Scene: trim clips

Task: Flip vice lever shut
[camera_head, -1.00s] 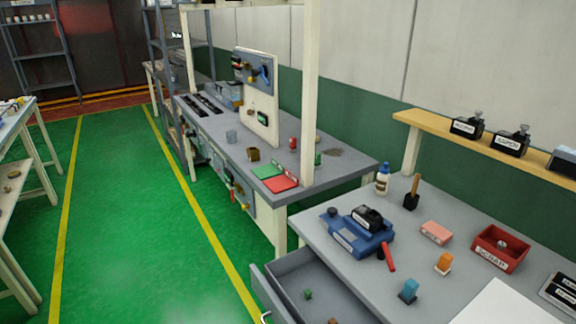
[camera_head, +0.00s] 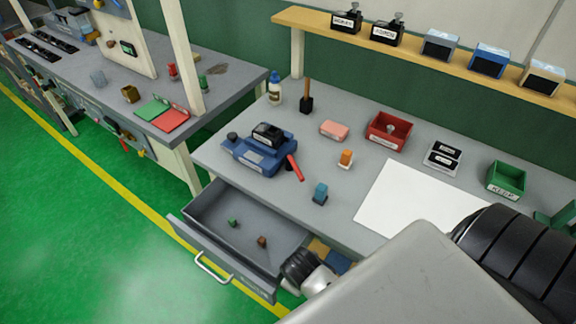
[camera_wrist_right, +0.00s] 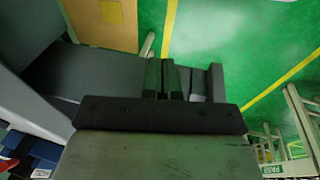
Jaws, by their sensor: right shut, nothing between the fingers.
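The blue vice (camera_head: 255,153) stands on the grey workbench at its left end, with a black block (camera_head: 268,134) on top. Its red lever (camera_head: 295,167) sticks out from the right side, slanting down toward the bench front. My right gripper (camera_wrist_right: 166,78) shows in the right wrist view, its fingers together and empty, with green floor beyond. It is apart from the lever. In the head view my arm covers the lower right, and the right gripper's fingers cannot be made out. My left gripper is not in view.
An open drawer (camera_head: 205,240) juts out below the vice, with small pieces inside. A blue piece (camera_head: 320,192), an orange piece (camera_head: 346,158), a pink block (camera_head: 334,129) and a red bin (camera_head: 389,131) stand right of the vice. A white sheet (camera_head: 412,197) lies farther right.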

